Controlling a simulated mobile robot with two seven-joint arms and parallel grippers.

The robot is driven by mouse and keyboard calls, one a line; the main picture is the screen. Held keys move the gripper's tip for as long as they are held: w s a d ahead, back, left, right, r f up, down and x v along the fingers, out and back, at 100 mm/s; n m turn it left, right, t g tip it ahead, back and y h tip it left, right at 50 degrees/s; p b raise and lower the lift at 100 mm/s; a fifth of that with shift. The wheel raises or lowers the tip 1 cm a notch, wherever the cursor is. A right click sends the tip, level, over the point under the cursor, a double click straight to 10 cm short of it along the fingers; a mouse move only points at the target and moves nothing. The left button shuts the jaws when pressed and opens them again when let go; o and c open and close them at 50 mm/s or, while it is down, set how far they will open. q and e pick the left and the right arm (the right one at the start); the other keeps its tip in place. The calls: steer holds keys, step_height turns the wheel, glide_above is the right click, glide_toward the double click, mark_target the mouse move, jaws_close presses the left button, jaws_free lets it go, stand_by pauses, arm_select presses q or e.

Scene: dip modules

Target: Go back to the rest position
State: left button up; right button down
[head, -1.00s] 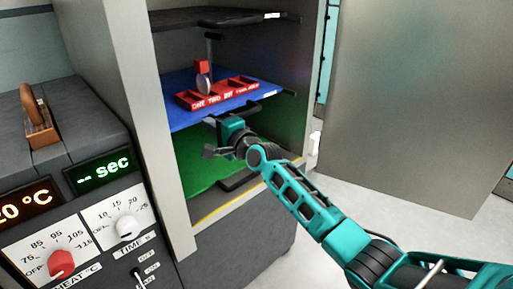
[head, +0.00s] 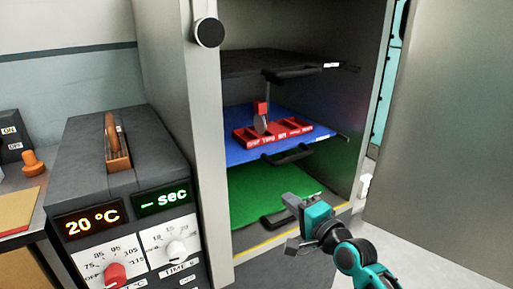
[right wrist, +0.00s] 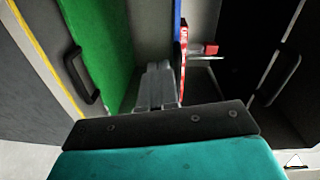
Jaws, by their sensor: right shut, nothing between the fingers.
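My right gripper (head: 289,199) is shut and empty in front of the cabinet's lower opening, near the black handle of the green shelf (head: 265,190). In the right wrist view its grey fingers (right wrist: 158,85) are together, with nothing between them. Behind it, a red holder (head: 270,135) with a small upright red-and-grey item (head: 261,113) sits on the blue shelf (head: 240,150). The red holder also shows edge-on in the right wrist view (right wrist: 184,60). My left gripper is in neither view.
The cabinet stands open, its grey door (head: 455,130) swung to the right. A black shelf (head: 250,65) is above the blue one. A control box (head: 75,150) with 20 °C and sec displays and two knobs stands at left. Pale floor lies clear at lower right.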

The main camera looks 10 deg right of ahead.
arm_select(q)
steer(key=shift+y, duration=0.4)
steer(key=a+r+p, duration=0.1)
steer(key=p, duration=0.1)
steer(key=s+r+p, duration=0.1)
steer(key=p, duration=0.1)
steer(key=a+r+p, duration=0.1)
steer(key=p, duration=0.1)
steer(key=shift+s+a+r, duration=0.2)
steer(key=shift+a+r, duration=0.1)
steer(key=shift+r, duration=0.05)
arm_select(e)
steer(key=s+f+n+g+h, duration=0.1)
steer(key=s+f+n, duration=0.3)
steer(key=s, duration=0.4)
steer(key=s+d+f+n+g+h, duration=0.1)
steer(key=s+f+n+g+h, duration=0.1)
steer(key=s+f+n, duration=0.3)
steer(key=s+f+n+g+h, duration=0.1)
steer(key=s+f+n, duration=0.3)
steer(key=s, duration=0.9)
steer(key=shift+s+d+f+n+g+h, duration=0.2)
steer(key=shift+d+f+n+g+h, duration=0.1)
steer(key=shift+n+g, duration=0.45)
arm_select(q)
steer(key=shift+p, duration=0.3)
arm_select(e)
steer(key=shift+r, duration=0.1)
